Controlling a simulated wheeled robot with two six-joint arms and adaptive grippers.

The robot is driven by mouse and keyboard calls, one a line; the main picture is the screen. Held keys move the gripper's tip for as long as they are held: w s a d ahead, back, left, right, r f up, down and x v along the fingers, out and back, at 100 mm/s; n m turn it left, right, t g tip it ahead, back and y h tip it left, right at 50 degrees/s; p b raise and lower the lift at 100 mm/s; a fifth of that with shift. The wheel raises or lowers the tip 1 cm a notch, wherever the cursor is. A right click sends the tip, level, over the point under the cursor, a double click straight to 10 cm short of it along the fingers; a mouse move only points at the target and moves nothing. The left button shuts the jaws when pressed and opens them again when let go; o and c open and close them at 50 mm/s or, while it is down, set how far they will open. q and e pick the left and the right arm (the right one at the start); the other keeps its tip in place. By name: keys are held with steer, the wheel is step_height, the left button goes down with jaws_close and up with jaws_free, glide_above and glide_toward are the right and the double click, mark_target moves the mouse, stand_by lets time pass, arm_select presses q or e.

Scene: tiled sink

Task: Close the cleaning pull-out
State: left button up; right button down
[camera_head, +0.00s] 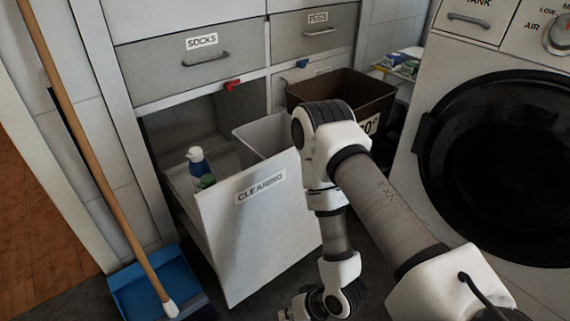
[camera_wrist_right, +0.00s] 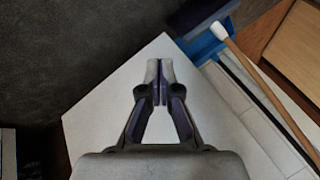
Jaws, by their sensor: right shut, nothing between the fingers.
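The cleaning pull-out stands open; its white front panel (camera_head: 262,232) bears a label reading CLEANING. Inside it are a blue and white bottle (camera_head: 197,164), a green item (camera_head: 206,181) and a pale bin (camera_head: 262,136). My right arm reaches down in front of the panel's right side, hiding part of it. My right gripper is mostly cut off by the bottom edge in the head view. In the right wrist view my right gripper (camera_wrist_right: 160,82) is shut and empty over the white panel (camera_wrist_right: 100,117); I cannot tell whether it touches. My left gripper is not in view.
A broom-like stick (camera_head: 98,175) leans at the left over a blue dustpan (camera_head: 157,287). The SOCKS drawer (camera_head: 155,66) and PEGS drawer (camera_head: 315,41) are shut above. A brown basket (camera_head: 345,83) stands behind my arm. A washing machine (camera_head: 430,75) fills the right.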

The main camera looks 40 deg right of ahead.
steer(key=w+r+m+t+y+p, duration=0.1)
steer(key=w+r+m+t, duration=0.2)
steer(key=r, duration=0.3)
steer(key=m+t+h+p, duration=0.4)
steer(key=m+t+p, duration=0.3)
steer(key=m+t, duration=0.3)
glide_toward(284, 160)
steer(key=shift+y, duration=0.3)
steer(key=w+b, duration=0.5)
steer(key=w, duration=0.1)
steer(key=shift+w+a, duration=0.15)
steer(key=shift+w, duration=0.1)
steer(key=shift+w+r, duration=0.15)
steer(key=shift+w, duration=0.25)
steer(key=shift+w+b, duration=0.1)
steer(key=shift+b, duration=0.2)
